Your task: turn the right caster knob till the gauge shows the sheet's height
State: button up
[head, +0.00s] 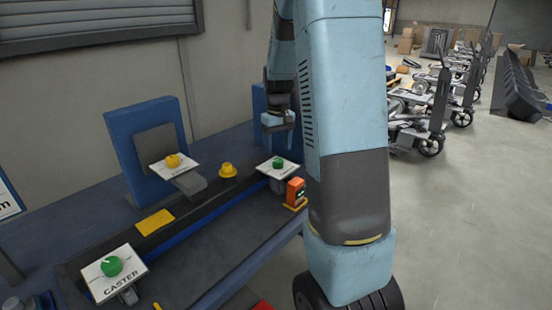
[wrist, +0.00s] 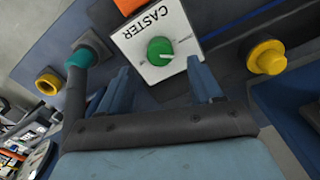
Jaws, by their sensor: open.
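The right caster knob (head: 279,163) is green on a white plate, at the right end of the rail in the head view. In the wrist view the green knob (wrist: 160,50) sits on a plate lettered CASTER, with a pale pointer mark. My gripper (head: 278,131) is open above this knob. In the wrist view its two fingers stand either side of the knob, apart from it. An orange device (head: 295,190) with a dark face, perhaps the gauge, stands beside the plate; its reading is too small to tell. A white sheet (head: 8,200) is cut off at the left edge, its number hidden.
Another green caster knob (head: 111,266) is at the near left. Scooter-like machines (head: 440,110) stand on the floor at right.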

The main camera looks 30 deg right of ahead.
aim_at(277, 160)
jog(key=shift+f, duration=2.5)
jog(key=c, duration=1.1)
jog(key=shift+o, duration=0.2)
jog(key=shift+a, duration=0.25)
jog(key=shift+d, duration=0.2)
